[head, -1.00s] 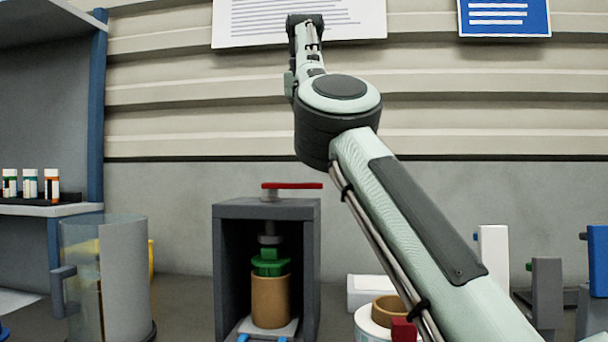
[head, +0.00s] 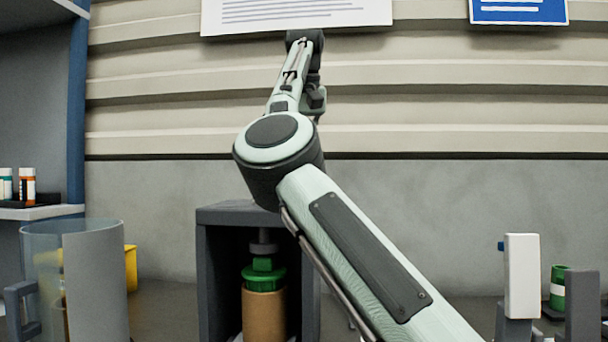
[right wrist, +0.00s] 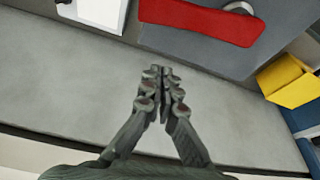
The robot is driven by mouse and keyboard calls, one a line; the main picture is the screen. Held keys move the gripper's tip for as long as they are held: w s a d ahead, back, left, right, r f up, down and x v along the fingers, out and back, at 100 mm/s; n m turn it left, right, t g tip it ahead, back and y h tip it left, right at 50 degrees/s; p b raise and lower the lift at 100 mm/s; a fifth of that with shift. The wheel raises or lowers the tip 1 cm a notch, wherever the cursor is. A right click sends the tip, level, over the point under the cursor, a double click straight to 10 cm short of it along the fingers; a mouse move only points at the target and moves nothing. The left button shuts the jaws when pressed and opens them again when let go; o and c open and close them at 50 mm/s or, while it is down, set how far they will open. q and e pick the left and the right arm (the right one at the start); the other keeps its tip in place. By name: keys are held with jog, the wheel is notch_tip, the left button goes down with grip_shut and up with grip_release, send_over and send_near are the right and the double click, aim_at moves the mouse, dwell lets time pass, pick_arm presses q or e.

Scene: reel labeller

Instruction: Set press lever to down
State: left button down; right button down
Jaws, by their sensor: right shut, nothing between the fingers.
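The press (head: 212,270) is a dark grey box frame, left of the middle in the head view. Inside it a brown cylinder (head: 263,312) stands under a green part (head: 264,278) and a grey plunger. The red press lever (right wrist: 200,20) lies across the grey press top at the upper edge of the right wrist view. In the head view my right arm hides it. My right gripper (right wrist: 161,72) is shut and empty, its fingertips apart from the lever and below it in the wrist picture. My left gripper is not in view.
A clear and grey cylinder container (head: 95,285) stands left of the press, with a yellow bin (head: 131,268) behind it. The yellow bin also shows in the wrist view (right wrist: 290,82). A white block on a grey stand (head: 522,275) and a green container (head: 558,288) are at right.

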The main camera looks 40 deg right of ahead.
jog(key=x, duration=0.3)
jog(key=shift+a+f, duration=0.15)
jog(key=shift+s+a, duration=0.75)
jog(key=shift+s, duration=0.15)
jog(key=shift+s+a, duration=0.25)
jog(key=shift+s, duration=0.1)
jog(key=shift+s+a, duration=0.15)
jog(key=shift+s, duration=0.1)
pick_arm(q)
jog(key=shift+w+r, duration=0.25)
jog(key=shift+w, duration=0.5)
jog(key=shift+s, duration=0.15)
